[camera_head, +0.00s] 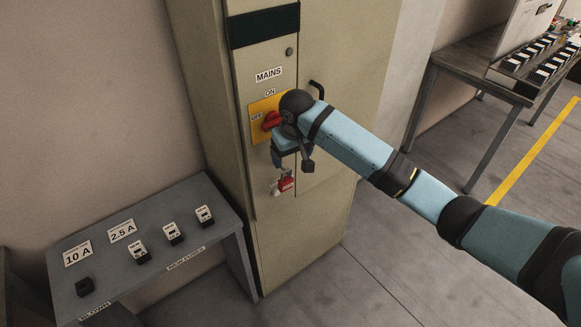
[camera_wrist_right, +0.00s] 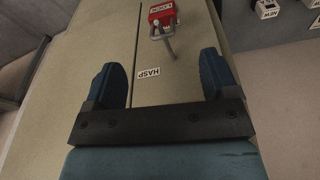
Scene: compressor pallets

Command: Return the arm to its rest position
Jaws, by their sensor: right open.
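My right arm reaches in from the right in the head view to the front of a beige cabinet (camera_head: 330,60). My right gripper (camera_head: 292,163) is beside the cabinet front, just below the red mains switch handle (camera_head: 271,120). In the right wrist view the gripper's two blue fingers (camera_wrist_right: 162,76) are spread apart with nothing between them. A red padlock (camera_head: 286,184) hangs on the cabinet front below the gripper. It also shows beyond the fingertips in the wrist view (camera_wrist_right: 162,13), apart from them. My left gripper is not in view.
The switch's yellow plate (camera_head: 257,106) is partly hidden by my wrist. A grey fuse table (camera_head: 190,205) stands at left with several fuses. A workbench (camera_head: 463,62) with a tray of dark blocks stands at the back right. Open floor lies right of the cabinet.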

